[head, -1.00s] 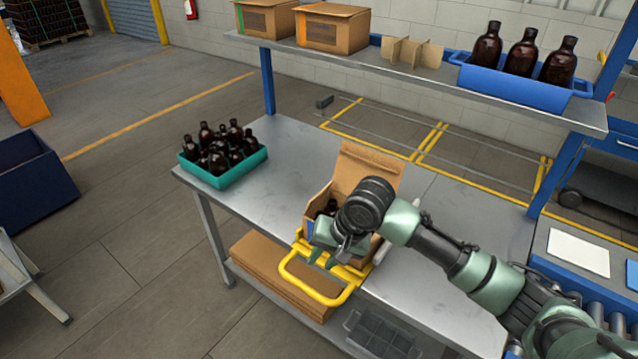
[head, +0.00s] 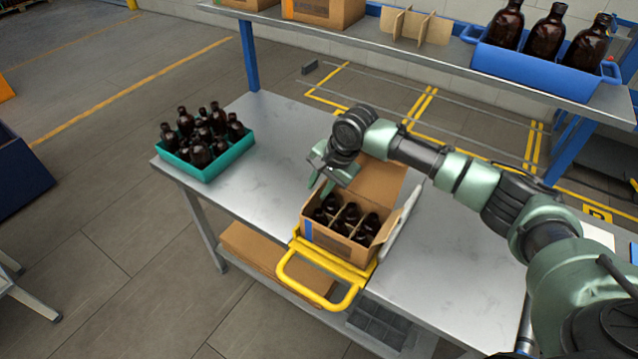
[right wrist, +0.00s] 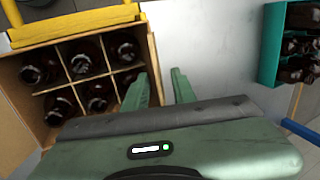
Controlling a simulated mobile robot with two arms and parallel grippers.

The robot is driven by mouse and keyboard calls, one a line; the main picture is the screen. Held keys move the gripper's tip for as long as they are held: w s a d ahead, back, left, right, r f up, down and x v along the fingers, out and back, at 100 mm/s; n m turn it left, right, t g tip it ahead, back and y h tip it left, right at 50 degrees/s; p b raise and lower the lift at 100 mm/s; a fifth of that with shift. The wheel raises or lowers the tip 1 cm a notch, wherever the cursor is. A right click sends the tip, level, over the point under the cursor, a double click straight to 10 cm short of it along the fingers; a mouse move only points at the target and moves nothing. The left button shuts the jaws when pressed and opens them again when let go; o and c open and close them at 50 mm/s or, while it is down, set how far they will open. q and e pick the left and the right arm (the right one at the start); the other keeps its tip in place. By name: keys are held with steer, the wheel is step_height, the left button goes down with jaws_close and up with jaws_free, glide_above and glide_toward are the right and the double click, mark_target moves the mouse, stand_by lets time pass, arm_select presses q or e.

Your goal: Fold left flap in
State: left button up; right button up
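The open cardboard box (head: 336,243) stands on the metal table, with dark bottles in its divided cells; it also shows in the right wrist view (right wrist: 84,73). A tan back flap (head: 381,182) stands up. A pale panel (head: 404,218) slants out along the right side. I cannot make out the left flap clearly. My right gripper (head: 322,185) is open and empty at the box's back-left corner. In the right wrist view its fingers (right wrist: 160,88) straddle the line of the box's side wall; contact cannot be told. My left gripper is not in view.
A yellow frame with a handle (head: 318,284) sits at the box's front. A teal tray (head: 207,170) of bottles stands at the table's left. A shelf (head: 430,62) above holds a blue bin (head: 535,75) of bottles and a cardboard divider (head: 414,25). Table between tray and box is clear.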

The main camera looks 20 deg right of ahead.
steer(key=shift+w+f, duration=0.1)
steer(key=shift+s+a, duration=0.1)
steer(key=shift+s, duration=0.2)
steer(key=shift+r, duration=0.2)
steer(key=shift+c, duration=0.9)
jaws_close()
steer(key=shift+f, duration=0.1)
